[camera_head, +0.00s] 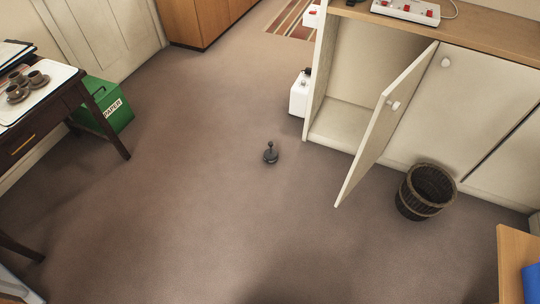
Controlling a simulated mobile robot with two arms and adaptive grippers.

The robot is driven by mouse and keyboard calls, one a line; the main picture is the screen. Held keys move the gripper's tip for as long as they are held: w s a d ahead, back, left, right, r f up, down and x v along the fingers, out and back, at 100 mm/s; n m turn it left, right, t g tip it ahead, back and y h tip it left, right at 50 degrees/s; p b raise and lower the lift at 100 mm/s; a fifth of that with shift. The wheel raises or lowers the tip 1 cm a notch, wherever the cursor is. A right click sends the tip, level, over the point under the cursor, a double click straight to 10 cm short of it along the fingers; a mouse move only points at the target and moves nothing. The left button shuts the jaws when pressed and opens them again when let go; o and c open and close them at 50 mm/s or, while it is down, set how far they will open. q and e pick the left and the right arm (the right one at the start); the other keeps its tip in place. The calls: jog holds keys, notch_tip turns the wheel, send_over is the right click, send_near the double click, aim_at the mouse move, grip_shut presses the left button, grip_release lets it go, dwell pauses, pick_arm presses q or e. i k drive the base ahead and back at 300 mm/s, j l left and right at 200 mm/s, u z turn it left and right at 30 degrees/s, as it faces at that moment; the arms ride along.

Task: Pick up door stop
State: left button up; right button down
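The door stop (271,154) is a small dark object with a wide base and a thin upright knob. It stands alone on the brown carpet near the middle of the head view, left of the open cabinet door. Neither of my grippers shows in this view, so nothing is seen touching the door stop.
An open cabinet door (387,125) juts out over the floor, with a dark basket (425,191) to its right. A green paper bin (103,105) and a dark desk (60,105) stand at left. A wooden surface (518,255) fills the lower right. Carpet around the door stop is clear.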

aim_at(271, 155)
jog(key=i+j+z, duration=0.3)
jog(key=i+j, duration=0.35)
jog(key=i, duration=0.15)
jog(key=i+j+z, duration=0.25)
jog(key=i+j, duration=0.45)
jog(key=j, duration=0.15)
